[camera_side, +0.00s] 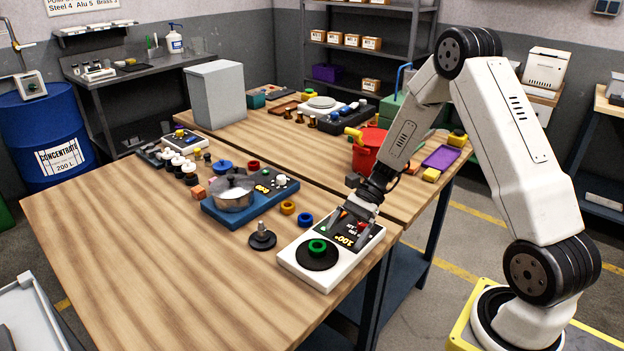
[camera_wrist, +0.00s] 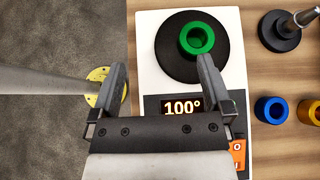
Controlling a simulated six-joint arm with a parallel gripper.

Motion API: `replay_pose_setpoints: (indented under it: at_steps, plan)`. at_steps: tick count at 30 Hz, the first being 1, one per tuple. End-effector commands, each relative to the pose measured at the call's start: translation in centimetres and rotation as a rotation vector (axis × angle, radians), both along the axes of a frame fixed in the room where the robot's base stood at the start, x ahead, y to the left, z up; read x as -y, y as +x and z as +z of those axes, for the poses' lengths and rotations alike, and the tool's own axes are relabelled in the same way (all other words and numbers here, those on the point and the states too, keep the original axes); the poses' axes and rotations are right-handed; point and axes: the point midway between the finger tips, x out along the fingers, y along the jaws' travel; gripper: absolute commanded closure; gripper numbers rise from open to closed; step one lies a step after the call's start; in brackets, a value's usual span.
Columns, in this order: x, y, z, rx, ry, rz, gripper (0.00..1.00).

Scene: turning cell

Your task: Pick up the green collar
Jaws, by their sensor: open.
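The green collar (camera_side: 317,246) sits on the round black plate (camera_side: 318,262) of a white device with a display. In the wrist view the green collar (camera_wrist: 196,38) lies on the black plate (camera_wrist: 172,68), near the tip of the right finger. My gripper (camera_side: 352,218) is open and empty, above the display end of the device. In the wrist view my gripper (camera_wrist: 162,75) has its fingers spread wide, the right one over the device and the left one over the floor side. The display (camera_wrist: 185,106) reads 100°.
A black base with an upright metal pin (camera_side: 262,238) stands left of the device. A blue collar (camera_side: 305,219) and a brass collar (camera_side: 288,207) lie nearby. A blue unit with a metal pot (camera_side: 233,193) stands farther back. The wooden table (camera_side: 130,250) is clear at the front left.

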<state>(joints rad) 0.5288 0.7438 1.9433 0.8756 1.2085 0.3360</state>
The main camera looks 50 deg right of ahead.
Motion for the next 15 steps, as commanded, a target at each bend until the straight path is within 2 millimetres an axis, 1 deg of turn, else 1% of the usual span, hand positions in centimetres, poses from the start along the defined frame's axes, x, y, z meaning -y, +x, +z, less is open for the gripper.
replay_pose_setpoints:
  at_steps: [1,6,10,15]
  plan:
    - [0.8,0.5,-0.3,-0.016,0.052,-0.055,0.0]
    - [2.5,1.9,-0.5,-0.044,0.184,-0.181,0.0]
    - [3.1,2.4,-0.5,-0.049,0.23,-0.221,0.0]
    - [3.2,2.5,-0.5,-0.05,0.24,-0.23,0.0]
